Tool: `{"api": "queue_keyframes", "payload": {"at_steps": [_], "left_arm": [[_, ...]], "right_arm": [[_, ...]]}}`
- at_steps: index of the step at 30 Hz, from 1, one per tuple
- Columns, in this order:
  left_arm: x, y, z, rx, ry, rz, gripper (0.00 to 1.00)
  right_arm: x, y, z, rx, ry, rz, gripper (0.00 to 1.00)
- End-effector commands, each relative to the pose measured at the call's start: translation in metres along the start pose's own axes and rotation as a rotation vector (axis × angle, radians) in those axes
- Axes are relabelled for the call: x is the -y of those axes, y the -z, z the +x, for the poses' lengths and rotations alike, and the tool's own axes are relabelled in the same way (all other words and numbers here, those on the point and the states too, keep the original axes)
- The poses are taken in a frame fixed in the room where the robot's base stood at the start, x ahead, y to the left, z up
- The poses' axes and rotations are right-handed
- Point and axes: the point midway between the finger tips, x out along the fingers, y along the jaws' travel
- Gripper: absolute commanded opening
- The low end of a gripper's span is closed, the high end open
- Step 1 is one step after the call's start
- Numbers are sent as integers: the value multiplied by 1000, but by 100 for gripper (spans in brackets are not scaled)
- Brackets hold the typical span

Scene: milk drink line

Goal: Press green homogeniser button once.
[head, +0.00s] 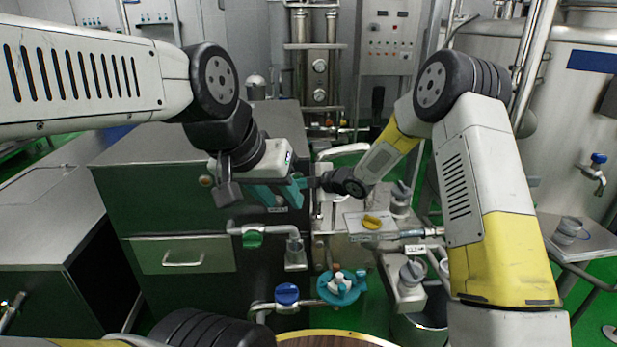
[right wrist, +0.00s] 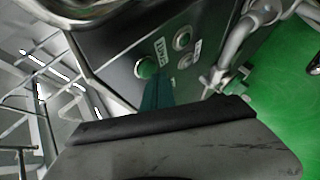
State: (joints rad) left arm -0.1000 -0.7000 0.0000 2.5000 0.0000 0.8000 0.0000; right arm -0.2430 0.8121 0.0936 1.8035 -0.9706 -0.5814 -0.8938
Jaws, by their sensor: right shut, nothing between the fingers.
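The green button (right wrist: 146,68) shows in the right wrist view on a dark panel, beside a small label. My right gripper (right wrist: 157,95) is shut and empty. Its teal fingertips are just beside the button's lower edge; I cannot tell whether they touch it. In the head view my right wrist reaches left from the yellow arm towards the cabinet front. My left gripper (head: 262,194) hangs in front of the cabinet, overlapping the right one, and I cannot tell how far its fingers are apart. I cannot make out the green button in the head view.
A round silver fitting (right wrist: 182,38) sits on the panel near the button. The dark green cabinet (head: 160,205) stands under my left arm.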

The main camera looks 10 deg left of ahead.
Motion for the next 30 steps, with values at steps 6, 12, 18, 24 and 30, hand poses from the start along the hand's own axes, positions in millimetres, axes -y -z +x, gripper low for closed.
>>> {"api": "queue_keyframes", "payload": {"at_steps": [6,12,18,24,30], "left_arm": [[0,0,0,0,0,0,36],[0,0,0,0,0,0,36],[0,0,0,0,0,0,36],[0,0,0,0,0,0,36],[0,0,0,0,0,0,36]], "right_arm": [[0,0,0,0,0,0,0],[-1,-1,1,0,-1,0,0],[-2,-2,3,0,-1,1,0],[-4,-3,5,0,-1,1,0],[-5,-4,6,0,-1,0,0]]}}
